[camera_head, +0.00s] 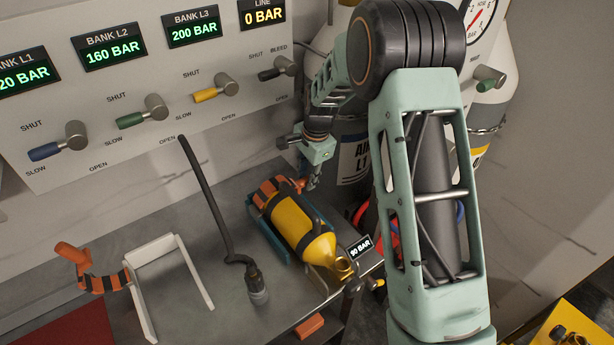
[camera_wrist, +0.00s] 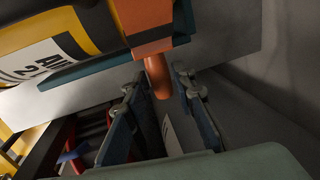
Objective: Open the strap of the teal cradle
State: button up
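The teal cradle (camera_head: 269,240) stands on the grey bench and holds a yellow cylinder (camera_head: 297,222) lying on its side. An orange and black strap (camera_head: 268,191) lies over the cylinder's far end; it also shows in the wrist view (camera_wrist: 148,22). The strap's orange tab (camera_wrist: 158,78) sticks out past the cradle's edge. My gripper (camera_head: 312,184) is at the far right side of the cradle. In the wrist view my gripper (camera_wrist: 159,82) is open, with the tab's end between its fingertips and a gap seen on both sides. Contact is not visible.
A white cradle (camera_head: 151,243) with an open orange strap (camera_head: 98,281) stands at left. A dark hose (camera_head: 211,202) rises from the bench between the cradles. A 90 BAR display (camera_head: 359,247) is at the bench's right edge. A valve panel (camera_head: 100,135) is behind.

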grip_shut()
jog(key=shift+r, duration=0.15)
